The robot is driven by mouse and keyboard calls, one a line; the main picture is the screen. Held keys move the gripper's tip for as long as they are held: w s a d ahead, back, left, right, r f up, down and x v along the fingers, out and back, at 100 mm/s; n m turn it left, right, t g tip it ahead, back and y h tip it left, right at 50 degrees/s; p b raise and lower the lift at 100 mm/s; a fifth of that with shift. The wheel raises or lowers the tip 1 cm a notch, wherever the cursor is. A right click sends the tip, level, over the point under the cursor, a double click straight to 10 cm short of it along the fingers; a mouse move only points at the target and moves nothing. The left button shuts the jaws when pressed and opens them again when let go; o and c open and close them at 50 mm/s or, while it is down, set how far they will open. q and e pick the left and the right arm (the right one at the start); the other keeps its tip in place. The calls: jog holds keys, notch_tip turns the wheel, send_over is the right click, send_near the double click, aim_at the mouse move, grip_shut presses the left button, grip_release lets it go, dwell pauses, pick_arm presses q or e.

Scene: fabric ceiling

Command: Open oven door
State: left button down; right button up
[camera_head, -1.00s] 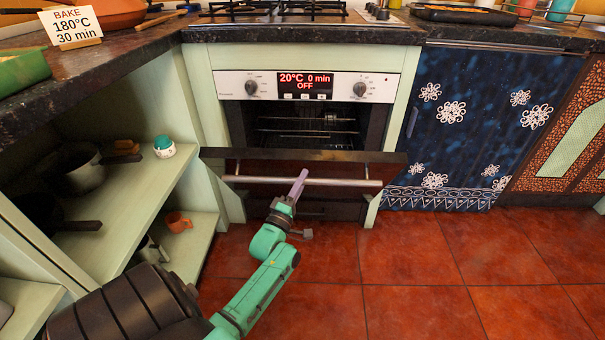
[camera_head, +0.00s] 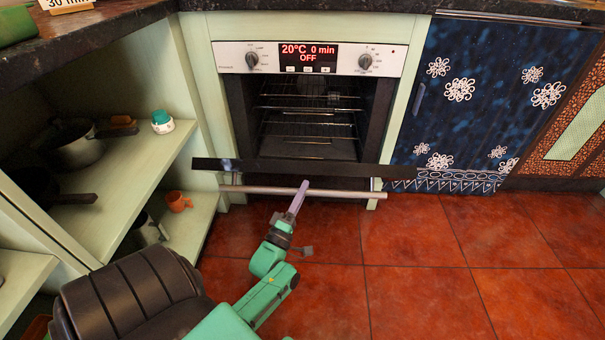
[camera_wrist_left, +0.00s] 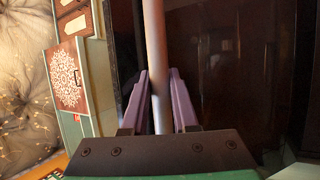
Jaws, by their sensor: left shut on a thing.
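The oven (camera_head: 309,100) stands in the pale green cabinet, with its cavity and wire racks showing. Its display reads 20°C, 0 min, OFF. The oven door (camera_head: 285,168) is tilted well down and outward, its dark top edge in front of the cavity. The door's metal handle bar (camera_head: 250,190) runs along its outer side. My left gripper (camera_head: 301,190) is at the middle of the handle, shut on it. In the left wrist view, the bar (camera_wrist_left: 155,60) passes between the two purple fingers (camera_wrist_left: 160,100). My right gripper is not in view.
Open shelves on the left hold a pot (camera_head: 75,145), a white jar with a teal lid (camera_head: 162,122) and an orange mug (camera_head: 178,201). The red tile floor (camera_head: 430,260) ahead is clear.

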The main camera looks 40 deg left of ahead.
pick_arm(q)
jog(key=c, duration=0.7)
grip_release()
